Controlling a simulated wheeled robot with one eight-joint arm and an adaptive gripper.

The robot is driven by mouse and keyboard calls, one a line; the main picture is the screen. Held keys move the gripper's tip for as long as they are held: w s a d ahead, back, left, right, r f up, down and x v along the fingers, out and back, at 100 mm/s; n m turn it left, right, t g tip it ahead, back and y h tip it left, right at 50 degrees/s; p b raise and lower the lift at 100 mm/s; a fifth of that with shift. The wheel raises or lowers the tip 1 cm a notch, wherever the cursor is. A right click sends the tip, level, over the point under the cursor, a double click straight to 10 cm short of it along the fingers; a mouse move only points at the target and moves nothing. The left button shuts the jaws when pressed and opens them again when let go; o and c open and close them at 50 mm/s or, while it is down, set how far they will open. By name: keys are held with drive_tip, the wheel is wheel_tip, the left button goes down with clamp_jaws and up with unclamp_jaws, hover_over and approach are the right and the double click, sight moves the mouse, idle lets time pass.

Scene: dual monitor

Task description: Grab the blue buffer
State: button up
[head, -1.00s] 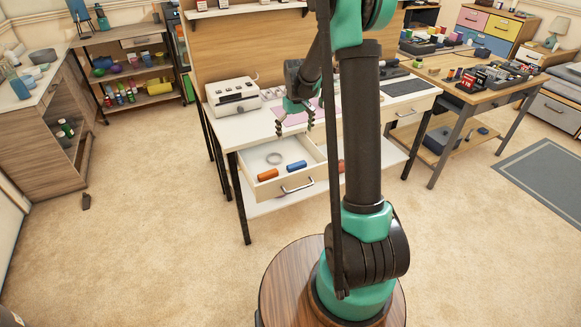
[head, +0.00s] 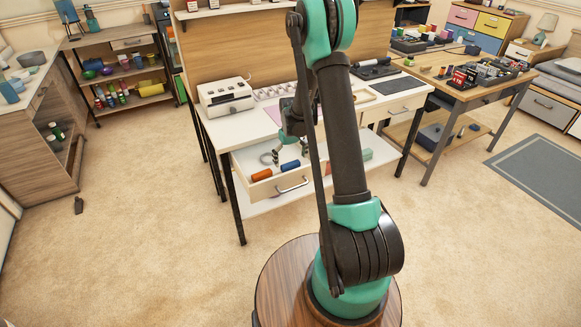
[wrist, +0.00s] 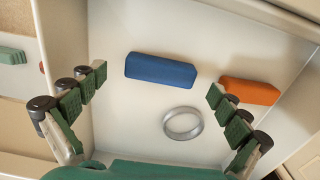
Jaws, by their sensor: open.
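The blue buffer (wrist: 161,69) is a small blue block lying flat in the open white drawer (wrist: 125,115). In the wrist view it lies ahead of and between the two fingers of my gripper (wrist: 157,88). In the head view the blue buffer (head: 290,166) lies in the drawer, right of the orange block. My gripper (head: 290,148) is open and empty, low over the drawer. The fingers appear apart from the blue buffer.
An orange block (wrist: 249,91) lies right of the blue buffer, beside my right finger. A grey ring (wrist: 183,123) lies between the fingers, nearer my palm. The drawer walls are close around. A white device (head: 226,97) stands on the desk above.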

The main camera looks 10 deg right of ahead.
drive_tip(key=shift+f, duration=0.75)
drive_tip(key=c, duration=0.9)
drive_tip(key=shift+r, duration=0.1)
